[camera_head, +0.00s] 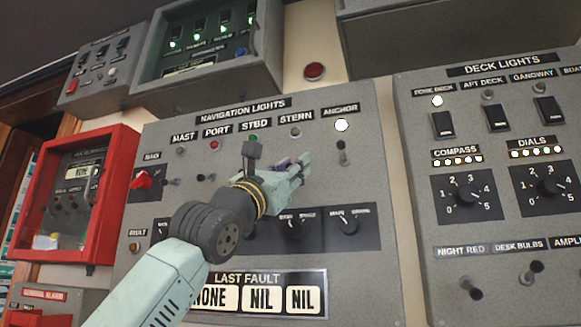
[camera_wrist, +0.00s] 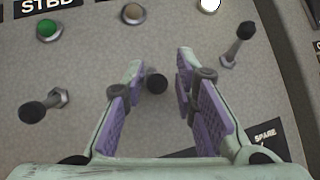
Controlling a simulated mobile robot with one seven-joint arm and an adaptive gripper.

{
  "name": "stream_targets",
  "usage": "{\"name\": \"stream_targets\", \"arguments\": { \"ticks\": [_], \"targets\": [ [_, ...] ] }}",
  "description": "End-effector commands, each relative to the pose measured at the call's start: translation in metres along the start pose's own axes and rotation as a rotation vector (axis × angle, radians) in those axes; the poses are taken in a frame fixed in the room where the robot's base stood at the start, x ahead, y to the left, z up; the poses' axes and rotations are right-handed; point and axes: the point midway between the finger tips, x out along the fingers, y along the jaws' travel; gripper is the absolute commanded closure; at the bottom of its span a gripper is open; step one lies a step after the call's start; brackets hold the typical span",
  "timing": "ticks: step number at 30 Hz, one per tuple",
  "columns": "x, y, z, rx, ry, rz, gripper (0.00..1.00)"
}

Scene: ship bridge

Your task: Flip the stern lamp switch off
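The stern switch is a toggle with a dark round knob (camera_wrist: 156,80), seen nearly end-on between the fingers in the wrist view. The stern lamp (camera_wrist: 133,13) above it looks dull brown and unlit. It also shows under the STERN label in the head view (camera_head: 295,132). My gripper (camera_wrist: 158,68) is open, with one purple-padded finger on each side of the knob and visible gaps between. In the head view my gripper (camera_head: 298,170) is at the navigation lights panel (camera_head: 365,200) below the stern lamp, and it hides the stern switch there.
The starboard toggle (camera_wrist: 38,110) is left of my fingers, under a green lamp (camera_wrist: 47,30). The anchor toggle (camera_wrist: 240,38) is close on the right, under a lit white lamp (camera_wrist: 208,4). Rotary knobs (camera_head: 345,222) sit below. The deck lights panel (camera_head: 500,200) stands to the right.

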Motion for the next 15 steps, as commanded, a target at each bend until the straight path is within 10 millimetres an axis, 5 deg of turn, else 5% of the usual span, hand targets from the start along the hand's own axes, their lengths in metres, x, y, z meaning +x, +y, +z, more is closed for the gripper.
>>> {"name": "stream_targets", "arguments": {
  "ticks": [15],
  "targets": [
    [-0.011,0.003,0.000,0.001,0.000,0.003,0.66]
  ]
}}
